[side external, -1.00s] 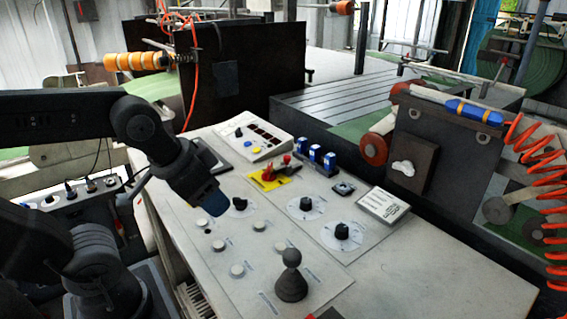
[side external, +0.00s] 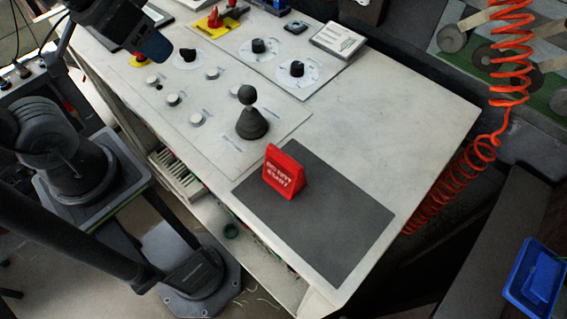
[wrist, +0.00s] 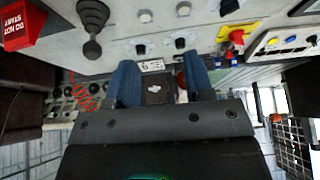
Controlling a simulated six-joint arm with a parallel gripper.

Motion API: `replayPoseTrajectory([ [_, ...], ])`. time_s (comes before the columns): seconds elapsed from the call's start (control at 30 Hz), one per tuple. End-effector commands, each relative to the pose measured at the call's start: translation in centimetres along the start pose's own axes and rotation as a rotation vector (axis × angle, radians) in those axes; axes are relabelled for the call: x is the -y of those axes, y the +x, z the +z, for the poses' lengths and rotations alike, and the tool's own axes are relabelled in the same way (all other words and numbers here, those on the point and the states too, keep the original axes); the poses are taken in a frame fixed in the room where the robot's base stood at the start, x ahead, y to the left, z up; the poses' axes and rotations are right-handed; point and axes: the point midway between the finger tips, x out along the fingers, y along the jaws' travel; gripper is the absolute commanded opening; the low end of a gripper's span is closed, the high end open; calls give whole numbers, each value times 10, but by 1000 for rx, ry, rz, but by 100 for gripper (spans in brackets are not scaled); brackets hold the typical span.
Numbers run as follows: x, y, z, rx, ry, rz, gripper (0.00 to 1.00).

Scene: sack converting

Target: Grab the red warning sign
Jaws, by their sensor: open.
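The red warning sign (side external: 284,170) is a small tent-shaped block with white lettering that reads "DO NOT START". It stands upright on a dark grey mat (side external: 335,225) near the front of the worktop. In the wrist view the sign (wrist: 20,27) sits at the upper left corner, partly cut off. My gripper (side external: 155,47) is at the upper left in the side view, over the far left of the control panel and well away from the sign. In the wrist view my gripper (wrist: 160,76) shows two blue fingers spread apart with nothing held between them.
A black joystick (side external: 252,115) stands on the panel between my gripper and the sign. Several white buttons and black dials (side external: 297,70) lie on the panel. The worktop right of the joystick is clear. An orange coiled hose (side external: 510,70) hangs past the right edge.

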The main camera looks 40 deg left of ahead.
Motion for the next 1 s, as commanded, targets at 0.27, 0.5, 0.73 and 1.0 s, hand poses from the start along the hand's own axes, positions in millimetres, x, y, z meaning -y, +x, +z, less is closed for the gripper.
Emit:
replayPoseTrajectory([
  [0.27,0,0,0,0,0,0,48],
  [0.5,0,0,0,0,0,0,65],
  [0.73,0,0,0,0,0,0,87],
  [1.0,0,0,0,0,0,0,98],
])
